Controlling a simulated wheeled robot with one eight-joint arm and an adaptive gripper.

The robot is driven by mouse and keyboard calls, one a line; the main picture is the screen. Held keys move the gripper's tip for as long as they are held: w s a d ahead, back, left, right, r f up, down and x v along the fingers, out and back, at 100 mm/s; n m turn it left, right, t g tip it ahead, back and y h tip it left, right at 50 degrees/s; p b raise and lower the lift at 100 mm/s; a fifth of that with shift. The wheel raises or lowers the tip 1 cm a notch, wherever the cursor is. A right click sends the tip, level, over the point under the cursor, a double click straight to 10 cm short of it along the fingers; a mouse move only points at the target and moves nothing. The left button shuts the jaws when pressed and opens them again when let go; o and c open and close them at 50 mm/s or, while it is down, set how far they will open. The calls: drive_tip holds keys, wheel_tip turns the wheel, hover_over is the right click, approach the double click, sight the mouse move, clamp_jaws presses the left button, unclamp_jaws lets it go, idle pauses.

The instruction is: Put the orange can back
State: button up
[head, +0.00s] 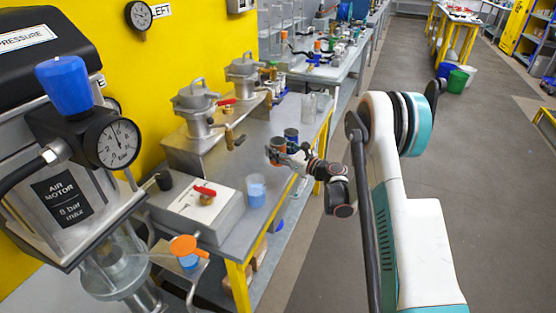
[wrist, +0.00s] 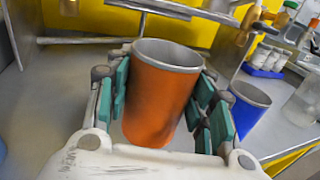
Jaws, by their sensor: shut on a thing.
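The orange can (wrist: 160,98) is upright with an open grey-rimmed top in the wrist view. My gripper (wrist: 163,92) is shut around its sides, with green finger pads on the left and right. In the head view the orange can (head: 277,146) is small and sits in my gripper (head: 280,153) over the bench's right edge area. I cannot tell whether its base touches the bench.
A blue can (wrist: 246,108) stands close to the right fingers; it also shows in the head view (head: 291,135). A clear beaker (wrist: 302,100) is further right. A blue-filled cup (head: 256,191) stands nearer on the metal bench (head: 262,133). Steel pots (head: 195,105) stand left.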

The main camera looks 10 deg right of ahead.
drive_tip(key=shift+f+b, duration=0.65)
drive_tip(key=shift+f, duration=1.25)
drive_tip(key=shift+f, duration=0.15)
drive_tip(key=o, duration=1.2)
drive_tip(key=shift+c, duration=0.2)
drive_tip(key=shift+s+d, duration=0.2)
drive_tip(key=p+v, duration=0.1)
drive_tip(key=v, duration=1)
drive_tip(key=shift+s, duration=0.2)
